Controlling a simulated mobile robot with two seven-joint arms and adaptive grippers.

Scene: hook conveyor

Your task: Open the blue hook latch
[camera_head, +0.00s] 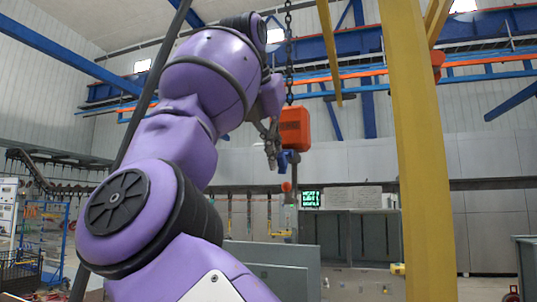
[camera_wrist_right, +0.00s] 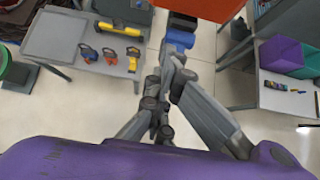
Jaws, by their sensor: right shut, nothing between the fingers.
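The blue hook latch (camera_head: 284,160) hangs under an orange block (camera_head: 294,128), which hangs from a chain. My right gripper (camera_head: 271,158) is just left of the latch in the head view, with its fingers pointing down. In the right wrist view the blue latch (camera_wrist_right: 180,38) lies just beyond the fingertips of my right gripper (camera_wrist_right: 168,55). The fingers are closed together with nothing between them. I cannot tell whether they touch the latch. My left gripper is not in view.
A yellow post (camera_head: 420,150) stands right of the block. Grey cabinets (camera_head: 350,235) stand behind. In the right wrist view, a table (camera_wrist_right: 90,65) with several tools is at the left, and a bench with purple and green bins (camera_wrist_right: 280,55) is at the right.

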